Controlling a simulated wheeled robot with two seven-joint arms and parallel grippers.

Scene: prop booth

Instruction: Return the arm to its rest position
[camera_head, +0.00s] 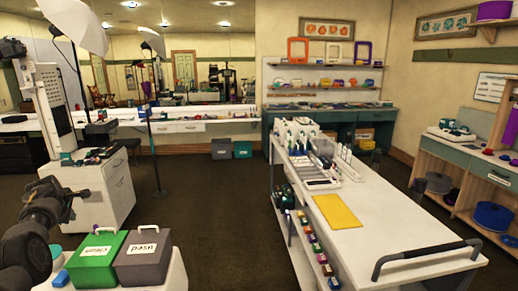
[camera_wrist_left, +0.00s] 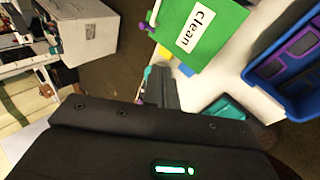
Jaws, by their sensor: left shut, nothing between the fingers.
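My left arm (camera_head: 25,243) comes in at the lower left of the head view, raised beside the two lidded boxes. Its gripper (camera_head: 62,196) is at the arm's upper end, dark against the white cabinet, and small in that view. In the left wrist view the gripper (camera_wrist_left: 158,88) shows its fingers shut together with nothing held. The green "clean" box (camera_wrist_left: 200,32) is beyond the fingers, apart from them. My right arm and gripper are not in view.
A white cart (camera_head: 375,225) with a yellow sheet (camera_head: 337,212) is at right. A blue bin (camera_wrist_left: 285,65) shows in the wrist view. Dark floor lies open between.

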